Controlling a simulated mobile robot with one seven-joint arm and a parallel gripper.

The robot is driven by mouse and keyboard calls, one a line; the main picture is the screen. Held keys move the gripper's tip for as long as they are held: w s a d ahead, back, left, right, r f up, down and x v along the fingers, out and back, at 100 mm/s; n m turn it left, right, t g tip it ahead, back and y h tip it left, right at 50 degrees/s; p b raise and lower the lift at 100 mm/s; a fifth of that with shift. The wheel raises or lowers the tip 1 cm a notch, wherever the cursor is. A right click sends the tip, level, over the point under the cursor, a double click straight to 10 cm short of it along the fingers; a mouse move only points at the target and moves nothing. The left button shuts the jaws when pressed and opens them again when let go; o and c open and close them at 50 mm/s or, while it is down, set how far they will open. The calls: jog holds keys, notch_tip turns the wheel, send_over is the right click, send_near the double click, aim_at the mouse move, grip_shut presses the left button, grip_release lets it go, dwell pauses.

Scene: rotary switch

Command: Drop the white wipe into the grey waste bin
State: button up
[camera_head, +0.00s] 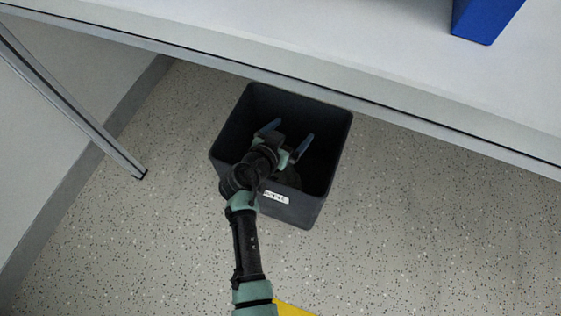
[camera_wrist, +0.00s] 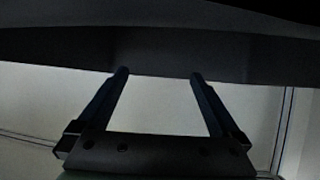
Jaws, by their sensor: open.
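The grey waste bin (camera_head: 298,211) is a dark, square, open-topped box on the floor, with a small white label on its near wall. My gripper (camera_head: 290,131) is over the bin's opening in the head view, its two blue fingers spread apart with nothing seen between them. In the wrist view the fingers (camera_wrist: 159,74) are also apart and empty. A dark surface crosses the top of that view; I cannot tell which part of the bin it is. The white wipe shows in neither view. My arm hides part of the bin's interior, and the rest is dark.
A white table (camera_head: 330,45) runs along the top of the head view, its edge close behind the bin. A blue box (camera_head: 486,18) stands on it at the right. A metal table leg (camera_head: 75,100) is at the left. The speckled floor (camera_head: 440,220) is clear to the right.

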jog(key=s+r+g+p, duration=0.1)
jog(key=p, duration=0.3)
jog(key=a+r+g+y+p, duration=0.1)
jog(key=r+p, duration=0.1)
jog(key=p, duration=0.2)
jog(key=s+r+g+y+p, duration=0.1)
jog(key=p, duration=0.4)
jog(key=shift+s+a+r+g, duration=0.15)
jog(key=shift+s+r+g, duration=0.15)
jog(key=shift+r+g, duration=0.1)
jog(key=shift+f, duration=0.1)
jog(key=p+v, duration=0.6)
jog(key=v, duration=0.7)
